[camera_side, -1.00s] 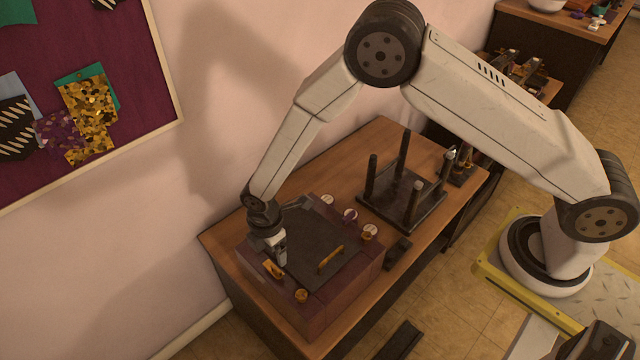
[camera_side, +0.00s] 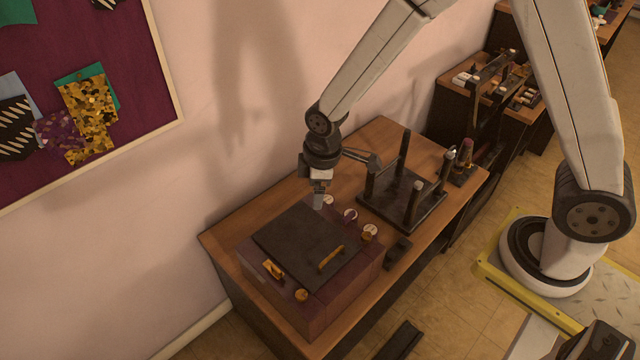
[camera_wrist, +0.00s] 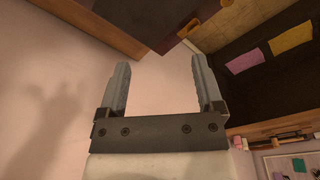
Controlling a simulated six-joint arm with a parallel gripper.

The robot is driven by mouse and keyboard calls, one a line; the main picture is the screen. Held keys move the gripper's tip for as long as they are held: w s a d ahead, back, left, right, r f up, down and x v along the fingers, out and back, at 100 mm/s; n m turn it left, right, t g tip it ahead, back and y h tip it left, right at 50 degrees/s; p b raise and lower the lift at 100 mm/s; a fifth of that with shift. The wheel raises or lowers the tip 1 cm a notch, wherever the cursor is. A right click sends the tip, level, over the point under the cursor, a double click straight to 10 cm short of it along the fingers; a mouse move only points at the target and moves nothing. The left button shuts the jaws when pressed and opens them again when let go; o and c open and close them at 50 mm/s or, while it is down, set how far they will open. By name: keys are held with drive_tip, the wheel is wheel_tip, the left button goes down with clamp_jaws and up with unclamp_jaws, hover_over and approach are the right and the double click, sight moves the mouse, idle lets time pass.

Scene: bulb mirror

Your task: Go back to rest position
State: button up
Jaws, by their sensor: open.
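My gripper (camera_side: 318,200) hangs above the back edge of a purple box in the side view. In the wrist view my gripper (camera_wrist: 158,85) shows two grey fingers set wide apart with nothing between them. The purple box (camera_side: 340,298) sits on the wooden table (camera_side: 222,236) and has a dark flat panel (camera_side: 300,238) on top. A yellow handle (camera_side: 331,258) lies on the panel. Several small round knobs stand around the box top, among them an orange one (camera_side: 301,295) at the front and a white-topped one (camera_side: 370,232) at the right.
A black stand (camera_side: 398,200) with upright posts is right of the box. A pink wall (camera_side: 260,100) rises close behind the table. Shelves with small items (camera_side: 490,85) stand at the back right.

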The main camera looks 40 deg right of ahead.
drive_tip(key=s+d+r+m+t, duration=0.1)
drive_tip(key=s+d+r+m, duration=0.6)
drive_tip(key=s+d+m, duration=0.2)
drive_tip(key=shift+s+d+m, duration=0.3)
drive_tip(key=shift+s+d, duration=0.1)
drive_tip(key=shift+s, duration=0.5)
